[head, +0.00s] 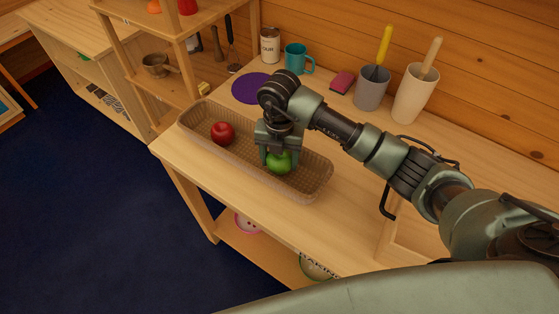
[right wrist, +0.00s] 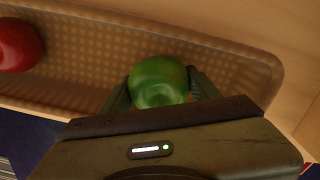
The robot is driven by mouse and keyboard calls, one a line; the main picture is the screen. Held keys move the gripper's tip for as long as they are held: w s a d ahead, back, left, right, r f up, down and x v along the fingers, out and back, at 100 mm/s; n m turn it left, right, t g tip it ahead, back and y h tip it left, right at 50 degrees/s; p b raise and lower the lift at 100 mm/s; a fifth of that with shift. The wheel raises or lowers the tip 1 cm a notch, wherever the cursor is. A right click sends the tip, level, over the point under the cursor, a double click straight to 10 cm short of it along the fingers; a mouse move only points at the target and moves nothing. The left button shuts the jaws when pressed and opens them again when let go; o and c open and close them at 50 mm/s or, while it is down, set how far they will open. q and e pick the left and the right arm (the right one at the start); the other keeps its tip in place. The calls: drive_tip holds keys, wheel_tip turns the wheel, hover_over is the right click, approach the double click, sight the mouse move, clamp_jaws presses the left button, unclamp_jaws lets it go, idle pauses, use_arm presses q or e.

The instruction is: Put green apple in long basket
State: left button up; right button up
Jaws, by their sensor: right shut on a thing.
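The green apple (head: 279,162) is between the fingers of my right gripper (head: 278,160), which is shut on it. The apple also shows in the right wrist view (right wrist: 159,82), between the two fingertips (right wrist: 160,90). The long basket (head: 312,184) is a woven tan tray on the wooden table, and its rim also shows in the right wrist view (right wrist: 200,38). The gripper and the green apple are over the right half of the basket, within its rim. Whether the apple touches the basket floor I cannot tell. My left gripper is not in view.
A red apple (head: 222,132) lies in the left part of the basket. Behind the basket are a purple round mat (head: 252,88), a teal mug (head: 297,59), a can (head: 270,45), a pink sponge (head: 342,81), a grey cup (head: 371,88) and a white cup (head: 411,95). A wooden shelf (head: 180,50) stands at the left.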

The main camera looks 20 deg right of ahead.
drive_tip(key=shift+f, duration=0.8)
drive_tip(key=shift+f, duration=0.2)
drive_tip(key=o, duration=1.5)
